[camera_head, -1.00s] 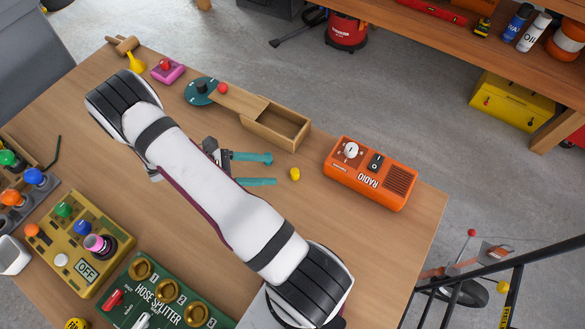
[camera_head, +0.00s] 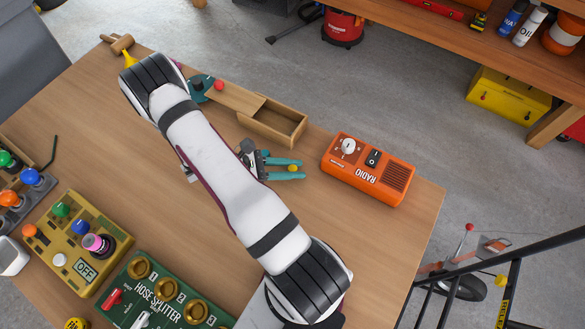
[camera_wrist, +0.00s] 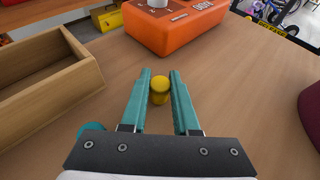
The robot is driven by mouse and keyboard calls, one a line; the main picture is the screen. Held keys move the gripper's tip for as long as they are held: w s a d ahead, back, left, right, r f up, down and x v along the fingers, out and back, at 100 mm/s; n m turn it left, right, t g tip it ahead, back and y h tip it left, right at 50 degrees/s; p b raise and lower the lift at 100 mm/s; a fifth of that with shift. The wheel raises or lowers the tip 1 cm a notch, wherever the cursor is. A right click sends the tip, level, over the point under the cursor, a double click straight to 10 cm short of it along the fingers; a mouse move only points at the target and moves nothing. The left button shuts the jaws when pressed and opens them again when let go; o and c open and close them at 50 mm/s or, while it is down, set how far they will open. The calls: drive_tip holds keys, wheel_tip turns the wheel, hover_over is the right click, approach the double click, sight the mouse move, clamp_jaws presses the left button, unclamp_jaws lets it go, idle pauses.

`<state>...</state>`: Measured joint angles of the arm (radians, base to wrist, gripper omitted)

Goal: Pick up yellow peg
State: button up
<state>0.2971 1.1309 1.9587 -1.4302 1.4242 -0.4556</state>
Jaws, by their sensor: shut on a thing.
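The yellow peg (camera_head: 292,168) is a small short cylinder on the wooden table, left of the orange radio. My gripper (camera_head: 301,169) has two teal fingers that lie on either side of the peg and are shut on it. In the wrist view the peg (camera_wrist: 159,91) sits upright between the two fingers of my gripper (camera_wrist: 160,76), near their tips. It appears to be at table height; whether it is lifted I cannot tell.
The orange radio (camera_head: 369,168) stands just beyond the fingertips. An open wooden box (camera_head: 273,121) lies behind the gripper. A green hose splitter (camera_head: 160,297) and a yellow-brown switch panel (camera_head: 78,245) are at the front left. The table right of the arm is fairly clear.

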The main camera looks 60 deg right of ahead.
clamp_jaws()
